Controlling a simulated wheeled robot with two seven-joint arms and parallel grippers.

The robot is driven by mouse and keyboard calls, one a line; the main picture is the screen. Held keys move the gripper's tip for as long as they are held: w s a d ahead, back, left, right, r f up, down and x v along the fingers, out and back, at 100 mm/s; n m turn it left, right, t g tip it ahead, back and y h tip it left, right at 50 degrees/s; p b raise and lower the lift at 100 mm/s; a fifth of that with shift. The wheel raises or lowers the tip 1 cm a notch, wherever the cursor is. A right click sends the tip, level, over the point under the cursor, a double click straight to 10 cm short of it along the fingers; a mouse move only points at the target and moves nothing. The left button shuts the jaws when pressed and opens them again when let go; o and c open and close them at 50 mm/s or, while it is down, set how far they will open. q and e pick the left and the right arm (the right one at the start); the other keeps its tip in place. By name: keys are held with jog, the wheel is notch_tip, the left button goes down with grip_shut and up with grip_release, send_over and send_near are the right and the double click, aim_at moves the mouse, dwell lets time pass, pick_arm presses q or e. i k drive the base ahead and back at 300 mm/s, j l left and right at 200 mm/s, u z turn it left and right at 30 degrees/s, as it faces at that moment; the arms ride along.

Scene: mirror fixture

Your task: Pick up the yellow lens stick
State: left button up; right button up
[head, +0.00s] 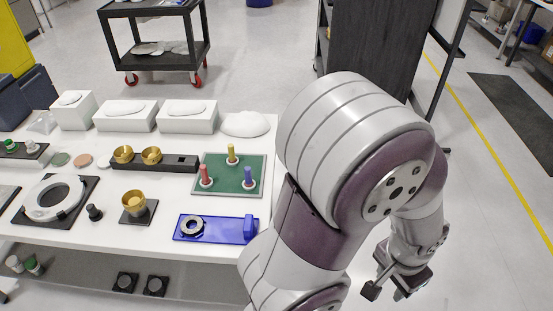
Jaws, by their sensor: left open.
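The yellow lens stick (231,152) stands upright in a white round base at the back of a green board (226,178) on the white table. A red stick (205,175) and a blue stick (248,177) stand in similar bases nearer the front of the board. My left gripper (387,288) is at the lower right, beyond the table's right edge. It points down, open and empty, well apart from the sticks. My right gripper is not in view.
My arm stands close to the table's right edge. A blue tray (216,229), a black block with brass cups (178,162), white boxes (188,117) and a white ring fixture (54,197) share the table (169,220). A black cart (157,60) stands behind.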

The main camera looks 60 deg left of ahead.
aim_at(233, 160)
jog(key=i+u, duration=0.4)
jog(key=i+l+u, duration=0.2)
jog(key=i+u, duration=0.2)
jog(key=i+l+u, duration=0.25)
jog(key=u, duration=0.15)
jog(key=i+u, duration=0.15)
jog(key=u, duration=0.3)
jog(key=i+j+u, duration=0.1)
jog(key=u, duration=0.35)
jog(key=i+l+u, duration=0.1)
jog(key=u, duration=0.35)
jog(key=i+l+u, duration=0.1)
jog(key=u, duration=0.3)
jog(key=i+l+u, duration=0.15)
jog(key=u, duration=0.3)
jog(key=i+l+u, duration=0.2)
jog(key=u, duration=0.25)
jog(key=l+u, duration=0.2)
jog(key=u, duration=0.25)
jog(key=i+l+u, duration=0.2)
jog(key=u, duration=0.15)
jog(key=i+l+u, duration=0.15)
jog(key=l+u, duration=0.25)
jog(key=i+l+u, duration=0.15)
jog(key=l+u, duration=0.2)
jog(key=j, duration=0.1)
